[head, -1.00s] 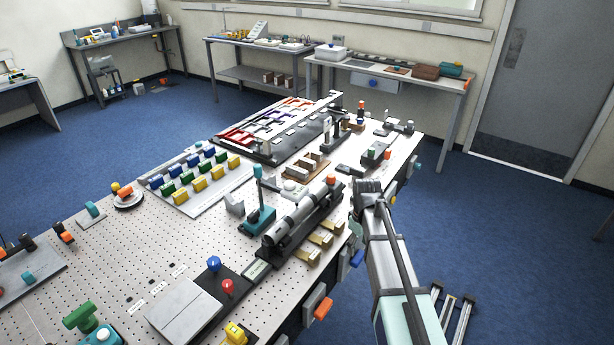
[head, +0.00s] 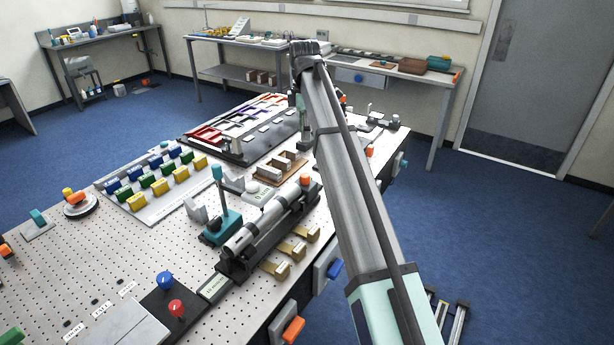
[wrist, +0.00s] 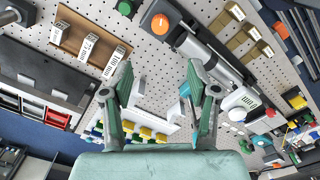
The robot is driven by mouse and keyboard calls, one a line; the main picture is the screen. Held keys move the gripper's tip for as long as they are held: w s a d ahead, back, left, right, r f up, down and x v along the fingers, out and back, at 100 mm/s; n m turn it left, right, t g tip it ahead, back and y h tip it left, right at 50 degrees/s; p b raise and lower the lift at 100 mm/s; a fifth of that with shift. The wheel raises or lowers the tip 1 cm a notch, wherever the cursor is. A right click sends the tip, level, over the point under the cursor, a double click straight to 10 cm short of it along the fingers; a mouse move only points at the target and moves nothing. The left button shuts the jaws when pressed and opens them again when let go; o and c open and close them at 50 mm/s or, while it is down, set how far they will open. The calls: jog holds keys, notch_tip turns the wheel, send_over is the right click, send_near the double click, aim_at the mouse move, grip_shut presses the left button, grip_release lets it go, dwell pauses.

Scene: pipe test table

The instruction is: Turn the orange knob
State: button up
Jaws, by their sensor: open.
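An orange knob (head: 305,180) sits at the far end of the grey pipe fixture (head: 262,222) on the table in the head view. The wrist view shows the orange knob (wrist: 160,24) near the top edge, at the end of the pipe. My gripper (wrist: 160,66) is open in the wrist view, its two greenish fingers apart with nothing between them. The knob lies above the fingertips in that picture, apart from them. In the head view my arm reaches up over the table's far right part; the fingers cannot be made out there. Other orange parts also show, including an orange handle (head: 293,330) on the table's side.
A teal valve stand (head: 221,222) stands beside the pipe. Several brass blocks (head: 290,250) lie to its right. A brown tray (head: 283,168) and rows of coloured blocks (head: 160,183) lie behind and left. Bare perforated table (head: 75,270) shows at the left.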

aim_at(305, 175)
notch_tip(305, 175, down, 16)
jog(key=p, duration=0.4)
jog(key=shift+f, duration=0.25)
grip_shut()
